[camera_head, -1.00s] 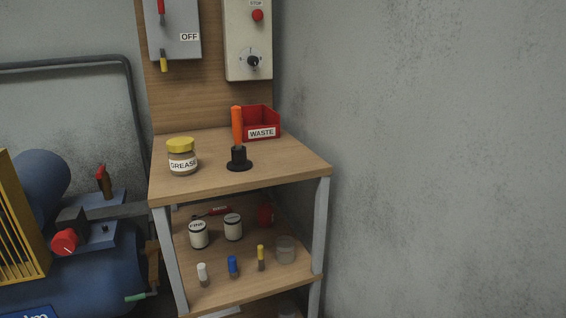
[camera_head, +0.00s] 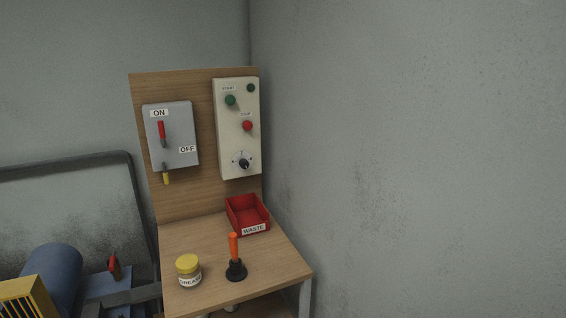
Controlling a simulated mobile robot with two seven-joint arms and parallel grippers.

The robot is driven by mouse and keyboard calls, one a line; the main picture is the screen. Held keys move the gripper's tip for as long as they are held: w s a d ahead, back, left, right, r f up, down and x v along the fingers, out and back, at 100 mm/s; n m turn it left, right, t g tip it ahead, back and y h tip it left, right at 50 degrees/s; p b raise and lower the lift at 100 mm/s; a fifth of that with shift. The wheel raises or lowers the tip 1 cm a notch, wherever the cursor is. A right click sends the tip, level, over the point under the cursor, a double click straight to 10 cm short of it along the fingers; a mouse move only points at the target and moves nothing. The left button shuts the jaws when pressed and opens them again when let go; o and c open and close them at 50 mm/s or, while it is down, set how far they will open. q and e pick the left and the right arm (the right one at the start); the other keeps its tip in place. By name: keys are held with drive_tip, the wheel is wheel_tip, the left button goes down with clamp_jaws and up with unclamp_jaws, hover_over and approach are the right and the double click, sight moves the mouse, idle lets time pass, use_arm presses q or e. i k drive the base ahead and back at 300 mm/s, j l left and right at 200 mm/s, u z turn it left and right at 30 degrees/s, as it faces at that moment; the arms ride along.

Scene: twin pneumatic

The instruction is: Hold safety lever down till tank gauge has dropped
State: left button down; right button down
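Part of the blue compressor (camera_head: 54,280) shows at the lower left, cut off by the bottom edge. A small red-topped part (camera_head: 114,267) stands upright on its blue plate; I cannot tell whether it is the safety lever. No tank gauge can be made out in this view. Neither of my grippers is in view.
A wooden bench (camera_head: 215,289) holds a yellow-lidded grease jar (camera_head: 189,271), an orange-handled tool in a black stand (camera_head: 235,257) and a red waste bin (camera_head: 249,215). Behind it hang a grey switch box (camera_head: 180,135) with a red lever and a cream control panel (camera_head: 237,130).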

sight(112, 263)
drive_tip(key=u, duration=2.7)
drive_tip(key=z, duration=1.4)
drive_tip(key=k+j+z, duration=0.15)
drive_tip(key=j+z, duration=0.3)
drive_tip(key=k+j+z, duration=0.15)
drive_tip(key=z, duration=0.3)
drive_tip(key=k+j, duration=0.05)
drive_tip(key=j, duration=0.05)
